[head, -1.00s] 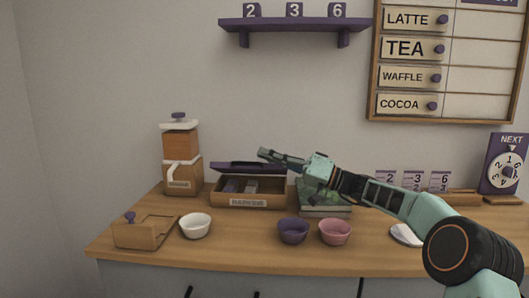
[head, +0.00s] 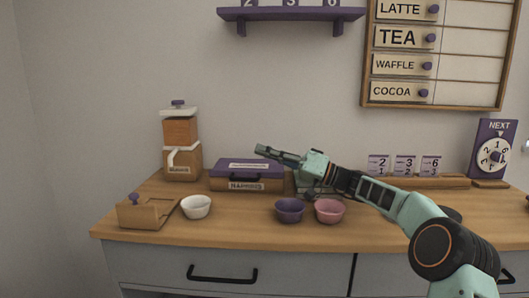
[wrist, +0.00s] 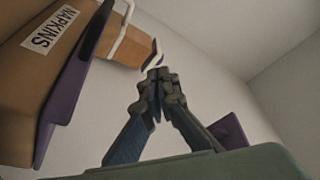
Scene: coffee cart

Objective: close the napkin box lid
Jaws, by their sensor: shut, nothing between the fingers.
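The napkin box (head: 247,184) stands on the wooden counter, with a "NAPKINS" label on its front. Its purple lid (head: 249,169) lies down over the top of the box, and no inside shows in the head view. In the wrist view the box (wrist: 28,75) is at the left, with the purple lid edge (wrist: 68,98) along its side. My gripper (head: 261,150) is shut and empty. In the head view it appears just above the lid's back right part. I cannot tell whether it touches the lid.
A wooden dispenser (head: 181,148) stands left of the box. A white bowl (head: 196,207), a purple bowl (head: 289,211) and a pink bowl (head: 329,211) stand in front. A wooden holder (head: 148,213) is at the front left. A shelf (head: 290,14) hangs above.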

